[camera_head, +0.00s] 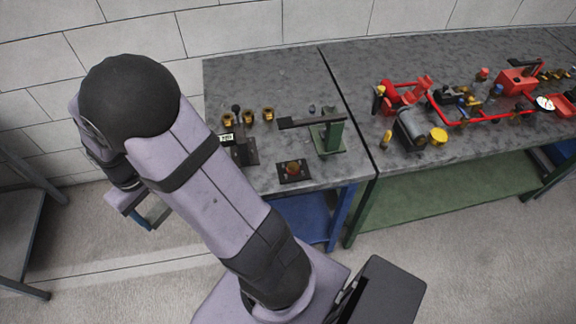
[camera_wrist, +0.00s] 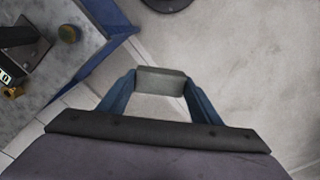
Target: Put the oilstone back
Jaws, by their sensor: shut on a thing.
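In the wrist view my gripper (camera_wrist: 160,88) is shut on a grey rectangular block, the oilstone (camera_wrist: 160,80), held crosswise between its two blue fingers. Bare floor shows beneath and beyond it. In the head view my gripper (camera_head: 152,215) hangs left of the near workbench, low and partly hidden behind my arm. The oilstone cannot be made out clearly there.
The near grey workbench (camera_head: 270,80) carries several brass cups (camera_head: 248,116), a dark stand with a small display (camera_head: 227,138), a green press (camera_head: 330,136) and a dark plate with a brass piece (camera_head: 293,170). Red pump parts (camera_head: 405,92) crowd the right bench. A grey table (camera_head: 22,215) stands far left.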

